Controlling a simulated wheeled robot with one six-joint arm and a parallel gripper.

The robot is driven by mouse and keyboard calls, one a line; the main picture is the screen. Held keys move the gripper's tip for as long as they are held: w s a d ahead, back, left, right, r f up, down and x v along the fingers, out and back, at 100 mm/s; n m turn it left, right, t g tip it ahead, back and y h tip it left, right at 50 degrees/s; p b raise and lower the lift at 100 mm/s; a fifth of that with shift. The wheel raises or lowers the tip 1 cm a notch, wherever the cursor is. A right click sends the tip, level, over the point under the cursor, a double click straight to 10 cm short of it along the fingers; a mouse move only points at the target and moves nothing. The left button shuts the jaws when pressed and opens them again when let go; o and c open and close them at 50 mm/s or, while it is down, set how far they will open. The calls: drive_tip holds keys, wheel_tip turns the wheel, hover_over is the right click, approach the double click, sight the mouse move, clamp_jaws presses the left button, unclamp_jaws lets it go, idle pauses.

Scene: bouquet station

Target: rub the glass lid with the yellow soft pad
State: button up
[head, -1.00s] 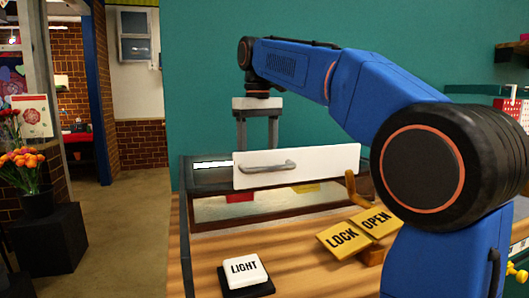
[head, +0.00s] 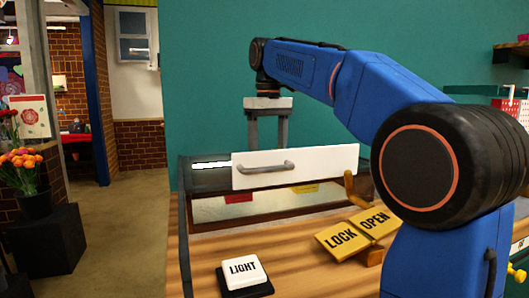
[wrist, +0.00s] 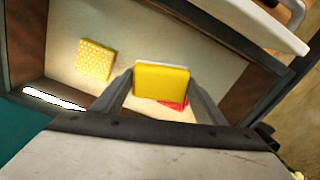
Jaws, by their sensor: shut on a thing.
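My gripper (wrist: 160,95) is shut on a smooth yellow pad (wrist: 161,82) with a pale edge along its top, above the dark-framed case. In the head view my gripper (head: 268,146) points down behind the white panel, which hides its fingertips and the pad. The case's dark frame (wrist: 28,62) surrounds a pale surface (wrist: 133,30). I cannot clearly tell the glass lid from the case floor, nor whether the pad touches glass. A dotted yellow pad (wrist: 95,60) lies left of my gripper, and a red piece (wrist: 174,105) shows partly behind the held pad.
The white panel (head: 295,166) with a grey handle stands along the case's near side. Yellow LOCK (head: 341,240) and OPEN (head: 374,223) plates and a white LIGHT button (head: 243,270) are in front. A teal wall (head: 205,80) rises behind.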

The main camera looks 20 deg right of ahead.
drive_tip(key=shift+d+f, duration=0.15)
drive_tip(key=shift+d, duration=4.95)
drive_tip(key=shift+a, duration=3.6)
drive_tip(key=shift+a, duration=3.4)
drive_tip(key=shift+f, duration=0.1)
